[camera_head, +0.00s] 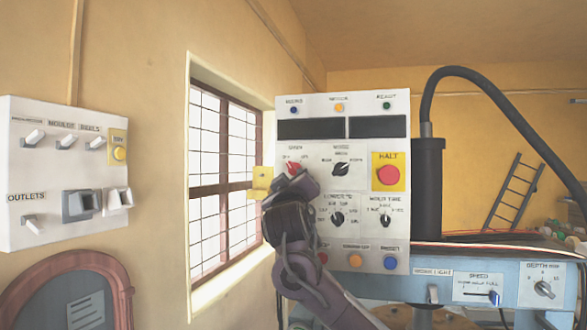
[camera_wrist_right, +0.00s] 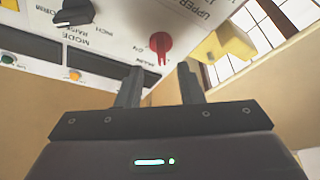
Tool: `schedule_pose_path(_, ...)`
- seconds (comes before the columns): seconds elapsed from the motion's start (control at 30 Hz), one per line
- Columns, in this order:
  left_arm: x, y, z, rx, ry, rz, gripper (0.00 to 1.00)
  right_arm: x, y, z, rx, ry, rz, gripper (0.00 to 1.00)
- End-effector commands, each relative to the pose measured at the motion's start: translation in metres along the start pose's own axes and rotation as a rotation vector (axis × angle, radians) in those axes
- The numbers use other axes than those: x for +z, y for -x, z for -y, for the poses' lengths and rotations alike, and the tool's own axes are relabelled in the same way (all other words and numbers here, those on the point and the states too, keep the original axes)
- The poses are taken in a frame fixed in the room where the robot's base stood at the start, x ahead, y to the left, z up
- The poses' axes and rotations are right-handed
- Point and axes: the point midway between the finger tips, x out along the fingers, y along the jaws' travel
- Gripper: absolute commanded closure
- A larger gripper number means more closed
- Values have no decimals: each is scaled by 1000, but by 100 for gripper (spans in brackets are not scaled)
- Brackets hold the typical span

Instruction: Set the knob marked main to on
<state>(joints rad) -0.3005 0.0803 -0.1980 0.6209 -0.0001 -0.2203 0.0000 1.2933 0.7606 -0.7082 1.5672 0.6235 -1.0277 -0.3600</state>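The red knob (camera_head: 293,167) sits at the upper left of the white control panel's knob area, with a small label above it that I cannot read surely. In the right wrist view the red knob (camera_wrist_right: 161,45) shows upside down, just beyond the gap between my fingertips. My right gripper (camera_head: 290,184) is right in front of the panel and partly hides the area below the knob. In the wrist view my right gripper (camera_wrist_right: 160,84) has its two fingers apart with nothing between them; the fingers look short of the knob. My left gripper is not in view.
A yellow block (camera_head: 262,180) juts from the panel's left edge, close to my gripper. A red HALT button (camera_head: 388,175) and a black mode knob (camera_head: 341,169) are to the right. A second switch panel (camera_head: 65,170) hangs on the left wall.

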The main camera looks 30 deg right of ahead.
Motion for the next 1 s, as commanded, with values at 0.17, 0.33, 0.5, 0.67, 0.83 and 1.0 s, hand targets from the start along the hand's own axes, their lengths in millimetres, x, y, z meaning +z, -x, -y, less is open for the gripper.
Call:
schedule_pose_path(0.17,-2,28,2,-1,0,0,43,-4,-33,-3,-1,1,4,66)
schedule_pose_path(0.33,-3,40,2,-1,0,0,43,-2,-54,-1,-2,0,2,66)
schedule_pose_path(0.5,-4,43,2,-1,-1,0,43,0,-61,1,-2,0,0,66)
schedule_pose_path(0.67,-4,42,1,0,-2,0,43,1,-61,1,-2,-1,0,66)
schedule_pose_path(0.83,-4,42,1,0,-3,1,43,1,-61,1,-2,0,0,81)
schedule_pose_path(1.0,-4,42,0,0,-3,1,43,1,-61,1,-3,0,0,100)
